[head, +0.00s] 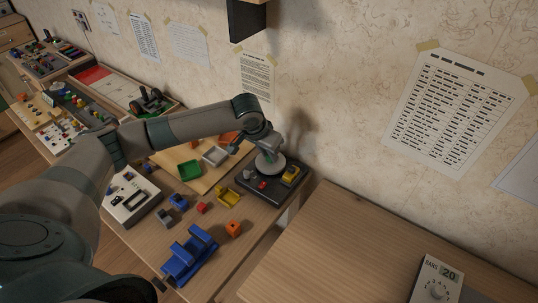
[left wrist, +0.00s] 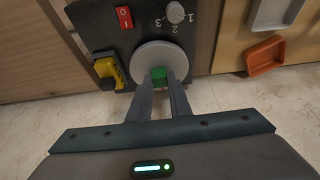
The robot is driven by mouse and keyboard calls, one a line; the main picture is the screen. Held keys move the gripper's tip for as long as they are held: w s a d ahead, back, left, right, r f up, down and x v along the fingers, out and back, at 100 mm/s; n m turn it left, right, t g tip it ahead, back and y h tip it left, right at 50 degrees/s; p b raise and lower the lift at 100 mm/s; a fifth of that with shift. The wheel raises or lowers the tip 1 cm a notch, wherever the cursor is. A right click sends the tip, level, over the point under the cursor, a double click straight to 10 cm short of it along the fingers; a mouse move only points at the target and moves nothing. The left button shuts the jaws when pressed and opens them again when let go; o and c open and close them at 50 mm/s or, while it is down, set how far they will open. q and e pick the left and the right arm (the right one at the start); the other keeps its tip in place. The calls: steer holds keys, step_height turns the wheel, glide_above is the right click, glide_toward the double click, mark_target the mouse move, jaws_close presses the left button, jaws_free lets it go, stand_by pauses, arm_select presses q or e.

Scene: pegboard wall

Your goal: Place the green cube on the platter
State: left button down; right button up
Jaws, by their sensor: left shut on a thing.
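The platter (head: 262,168) is a pale grey round disc on a dark control panel (head: 250,193); it also shows in the left wrist view (left wrist: 160,52). My left gripper (head: 269,153) reaches down over the platter from the left. In the left wrist view its fingers are shut on the green cube (left wrist: 158,74), at the near edge of the disc. The fingers partly hide the cube. I cannot tell whether the cube touches the platter. My right gripper is not in view.
The panel carries a yellow part (left wrist: 107,70), a red switch (left wrist: 124,17) and a grey knob (left wrist: 175,12). The wall is close behind.

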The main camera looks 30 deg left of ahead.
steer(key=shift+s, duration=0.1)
arm_select(q)
steer(key=c, duration=1.6)
jaws_free()
steer(key=shift+f, duration=0.1)
steer(key=shift+c, duration=0.2)
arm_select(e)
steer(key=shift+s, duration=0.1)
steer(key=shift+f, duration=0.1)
arm_select(q)
steer(key=shift+s+r, duration=0.15)
steer(key=shift+r, duration=0.35)
steer(key=b+v, duration=0.1)
steer(key=v, duration=1)
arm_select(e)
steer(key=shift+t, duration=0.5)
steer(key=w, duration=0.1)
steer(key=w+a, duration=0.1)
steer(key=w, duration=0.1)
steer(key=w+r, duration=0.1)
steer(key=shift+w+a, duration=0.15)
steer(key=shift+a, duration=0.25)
arm_select(q)
steer(key=shift+s+r, duration=0.1)
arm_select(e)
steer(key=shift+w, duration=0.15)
